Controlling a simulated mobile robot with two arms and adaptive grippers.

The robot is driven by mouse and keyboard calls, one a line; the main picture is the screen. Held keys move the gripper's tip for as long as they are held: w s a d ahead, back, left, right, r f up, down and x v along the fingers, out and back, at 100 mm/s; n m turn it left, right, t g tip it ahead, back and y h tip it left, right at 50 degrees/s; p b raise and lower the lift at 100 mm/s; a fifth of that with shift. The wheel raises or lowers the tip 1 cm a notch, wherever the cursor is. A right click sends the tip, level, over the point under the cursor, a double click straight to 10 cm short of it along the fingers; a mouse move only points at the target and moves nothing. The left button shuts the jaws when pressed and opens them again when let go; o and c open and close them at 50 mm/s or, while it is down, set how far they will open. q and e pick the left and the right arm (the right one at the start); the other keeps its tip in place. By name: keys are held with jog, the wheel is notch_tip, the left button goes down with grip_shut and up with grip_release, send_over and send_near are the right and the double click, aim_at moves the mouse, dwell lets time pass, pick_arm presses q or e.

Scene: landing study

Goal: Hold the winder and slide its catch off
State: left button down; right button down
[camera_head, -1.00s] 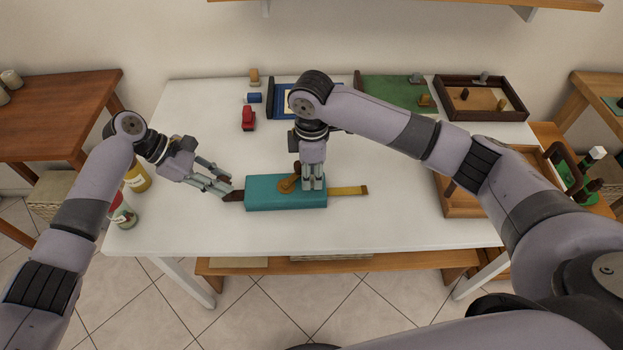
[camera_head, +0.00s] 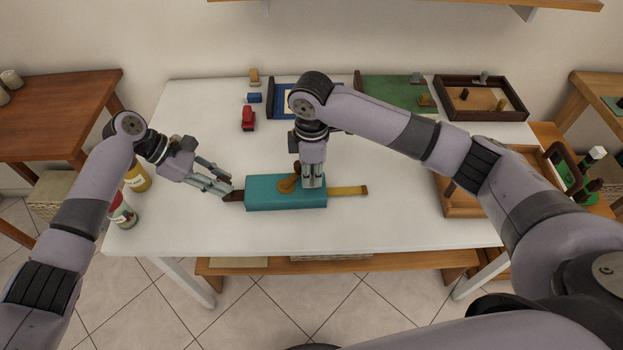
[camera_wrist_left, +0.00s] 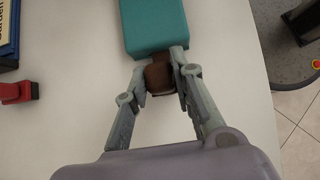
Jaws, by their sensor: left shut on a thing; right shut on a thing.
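The winder (camera_head: 265,199) is a teal block lying near the front of the white table. A dark brown end piece (camera_head: 234,196) sticks out at its left and a yellow strip (camera_head: 348,190) at its right. My left gripper (camera_head: 231,189) is shut on the brown end piece, which shows between its fingers in the left wrist view (camera_wrist_left: 158,76). An orange-brown piece (camera_head: 288,184), which looks like the catch, lies on top of the block. My right gripper (camera_head: 313,184) points down and is shut at this piece; its fingers hide the gripped part.
A red toy (camera_head: 248,119) and a blue block (camera_head: 254,98) stand behind the winder. Trays and boards line the back and right; a brown tray (camera_head: 460,207) is at the right. Jars (camera_head: 123,214) stand at the left edge. The table's front strip is clear.

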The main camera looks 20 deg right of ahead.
jog(key=shift+d, duration=0.15)
jog(key=shift+s+d, duration=0.15)
jog(key=shift+d, duration=0.45)
jog(key=shift+s+d, duration=0.1)
jog(key=shift+d, duration=0.35)
jog(key=c, duration=1.5)
grip_release()
jog(key=shift+c, duration=0.2)
jog(key=shift+a+r, duration=0.1)
jog(key=shift+r, duration=0.05)
notch_tip(320, 180, up, 12)
